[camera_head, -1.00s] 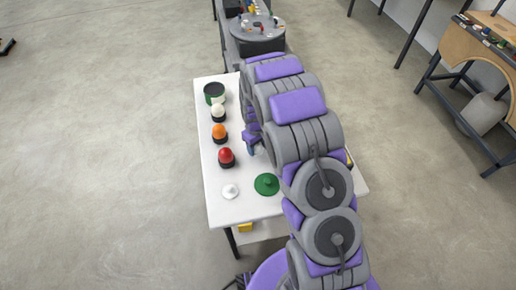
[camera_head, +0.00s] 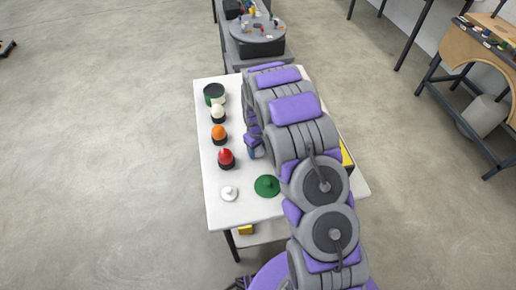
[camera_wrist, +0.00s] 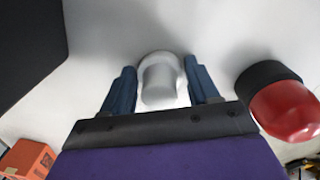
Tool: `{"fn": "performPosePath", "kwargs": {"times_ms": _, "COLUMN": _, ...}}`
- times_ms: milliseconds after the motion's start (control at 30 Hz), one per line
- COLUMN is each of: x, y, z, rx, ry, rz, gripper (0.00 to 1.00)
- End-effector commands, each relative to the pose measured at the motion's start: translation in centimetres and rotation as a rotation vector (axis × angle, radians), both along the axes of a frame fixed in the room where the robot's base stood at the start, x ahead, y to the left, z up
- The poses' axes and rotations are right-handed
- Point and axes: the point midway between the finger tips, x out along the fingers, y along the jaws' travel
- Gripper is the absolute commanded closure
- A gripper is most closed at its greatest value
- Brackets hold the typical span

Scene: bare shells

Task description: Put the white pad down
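In the wrist view, a white pad (camera_wrist: 159,86) with a round base and a pale grey stem sits between the blue fingers of my gripper (camera_wrist: 160,78). Narrow gaps show beside the stem; I cannot tell whether the fingertips touch the round base or whether it rests on the white table. In the camera_head view my gripper (camera_head: 255,150) is over the table (camera_head: 222,214), right of the red-domed piece, and my arm hides what is between its fingers. A white knobbed disc (camera_head: 229,193) lies near the table's front left, apart from my gripper.
The red-domed piece (camera_head: 226,158) stands close beside my gripper, also in the wrist view (camera_wrist: 290,110). Orange (camera_head: 219,134) and white (camera_head: 218,114) domed pieces and a dark green container (camera_head: 214,94) stand behind it. A green knobbed disc (camera_head: 266,187) lies in front.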

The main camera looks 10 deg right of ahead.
Motion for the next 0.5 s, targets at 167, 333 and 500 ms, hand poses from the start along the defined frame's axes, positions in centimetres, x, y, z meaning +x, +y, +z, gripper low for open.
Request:
{"fn": "performPosePath", "kwargs": {"times_ms": 167, "x": -0.01, "y": 0.0, "z": 0.01, "rx": 0.0, "ry": 0.0, "rz": 0.0, "gripper": 0.22}}
{"fn": "performPosePath", "kwargs": {"times_ms": 333, "x": -0.01, "y": 0.0, "z": 0.0, "rx": 0.0, "ry": 0.0, "rz": 0.0, "gripper": 0.22}}
{"fn": "performPosePath", "kwargs": {"times_ms": 500, "x": -0.02, "y": 0.01, "z": 0.22, "rx": 0.0, "ry": 0.0, "rz": 0.0, "gripper": 0.22}}
